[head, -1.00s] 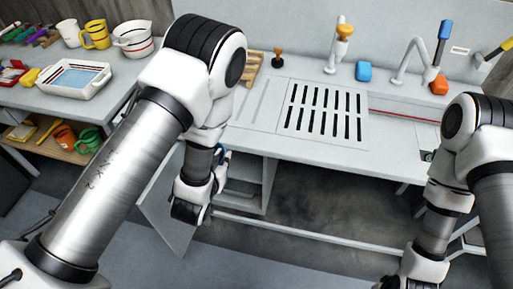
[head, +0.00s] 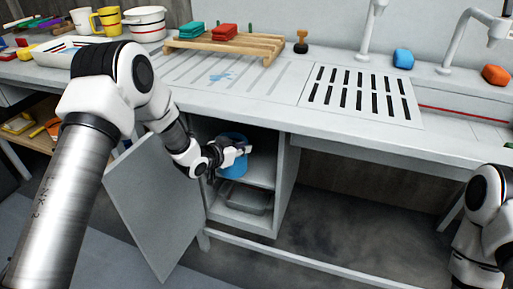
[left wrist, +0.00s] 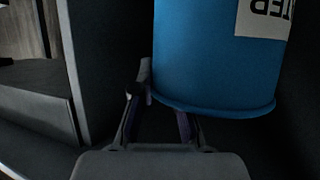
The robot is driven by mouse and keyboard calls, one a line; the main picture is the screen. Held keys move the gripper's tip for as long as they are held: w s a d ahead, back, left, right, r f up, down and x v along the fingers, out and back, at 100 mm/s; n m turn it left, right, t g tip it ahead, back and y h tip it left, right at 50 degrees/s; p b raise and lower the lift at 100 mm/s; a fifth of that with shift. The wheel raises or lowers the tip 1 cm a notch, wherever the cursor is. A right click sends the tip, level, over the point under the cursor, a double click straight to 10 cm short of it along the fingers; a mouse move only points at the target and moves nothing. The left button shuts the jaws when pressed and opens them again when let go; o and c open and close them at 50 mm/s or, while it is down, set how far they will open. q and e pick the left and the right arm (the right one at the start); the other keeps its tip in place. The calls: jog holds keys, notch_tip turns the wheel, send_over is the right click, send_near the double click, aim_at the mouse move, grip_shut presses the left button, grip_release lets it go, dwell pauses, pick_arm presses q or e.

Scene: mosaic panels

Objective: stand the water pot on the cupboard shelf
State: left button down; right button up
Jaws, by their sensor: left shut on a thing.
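The water pot (head: 232,168) is blue and stands inside the open cupboard, in the upper compartment over the shelf (head: 262,178). My left gripper (head: 242,150) reaches in from the left and is shut on the pot near its top. In the left wrist view the pot (left wrist: 215,60) fills the upper right, its label upside down, with the gripper fingers (left wrist: 165,110) at its rim. I cannot tell whether the pot's base touches the shelf. My right gripper is out of view.
The cupboard door (head: 155,205) hangs open on the left. A grey tray (head: 245,200) lies in the lower compartment. The counter above carries a wooden rack (head: 225,43) with green and red blocks. The cupboard's right side wall (head: 286,185) stands close to the pot.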

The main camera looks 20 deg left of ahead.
pick_arm(q)
jog(key=a+b+x, duration=0.1)
jog(key=a+x, duration=0.1)
jog(key=x, duration=0.8)
jog(key=shift+w+d+f, duration=0.15)
jog(key=shift+w+f, duration=0.3)
jog(key=shift+w, duration=0.1)
jog(key=shift+f+b, duration=0.1)
jog(key=shift+b, duration=0.2)
jog(key=c, duration=1.2)
grip_release()
